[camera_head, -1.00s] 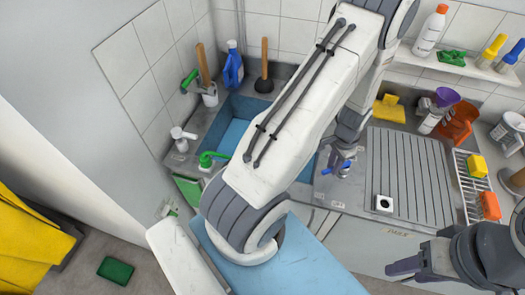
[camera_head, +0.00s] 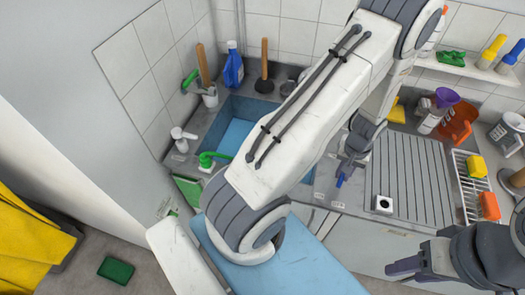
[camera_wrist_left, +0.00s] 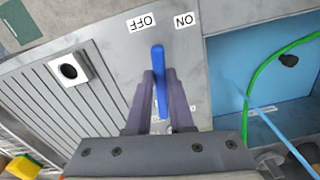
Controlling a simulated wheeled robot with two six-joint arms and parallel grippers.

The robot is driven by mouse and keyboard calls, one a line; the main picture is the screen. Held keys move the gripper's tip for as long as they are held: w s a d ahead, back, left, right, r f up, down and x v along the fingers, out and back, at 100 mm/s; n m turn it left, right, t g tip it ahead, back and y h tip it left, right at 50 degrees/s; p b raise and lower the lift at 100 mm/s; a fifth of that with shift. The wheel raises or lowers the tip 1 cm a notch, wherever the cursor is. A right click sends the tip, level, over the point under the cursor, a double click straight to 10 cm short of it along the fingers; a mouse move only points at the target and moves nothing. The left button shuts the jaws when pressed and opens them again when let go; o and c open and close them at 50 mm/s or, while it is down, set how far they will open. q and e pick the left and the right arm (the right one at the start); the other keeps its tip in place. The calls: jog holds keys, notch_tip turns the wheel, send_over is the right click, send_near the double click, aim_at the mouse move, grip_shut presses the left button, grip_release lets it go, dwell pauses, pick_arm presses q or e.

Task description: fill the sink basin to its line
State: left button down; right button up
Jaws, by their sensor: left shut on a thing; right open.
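The sink basin (camera_head: 240,106) is blue inside and sits at the back of the counter, partly hidden behind my left arm. It also shows in the wrist view (camera_wrist_left: 229,66). A green hose (camera_wrist_left: 262,66) hangs over it, with a thin pale-blue streak below that I cannot identify surely. No fill line or water level can be made out. My left gripper (camera_head: 341,177) is shut on the blue tap lever (camera_wrist_left: 158,80), whose tip points between the OFF label (camera_wrist_left: 141,22) and the ON label (camera_wrist_left: 184,19). My right gripper (camera_head: 397,272) is open and empty at the lower right.
A ribbed drainboard (camera_head: 410,175) lies right of the basin, with a wire rack (camera_head: 470,205) holding sponges (camera_head: 477,166). A plunger (camera_head: 264,70) and blue bottle (camera_head: 233,68) stand behind the basin. A white pump dispenser (camera_head: 182,138) stands at its left.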

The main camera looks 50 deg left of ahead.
pick_arm(q)
jog(key=shift+w+d+n, duration=0.3)
jog(key=shift+d+n, duration=0.15)
jog(key=shift+n, duration=0.55)
jog(key=c, duration=0.8)
grip_release()
jog(key=shift+s, duration=0.1)
notch_tip(320, 180, up, 9)
jog(key=p, duration=0.7)
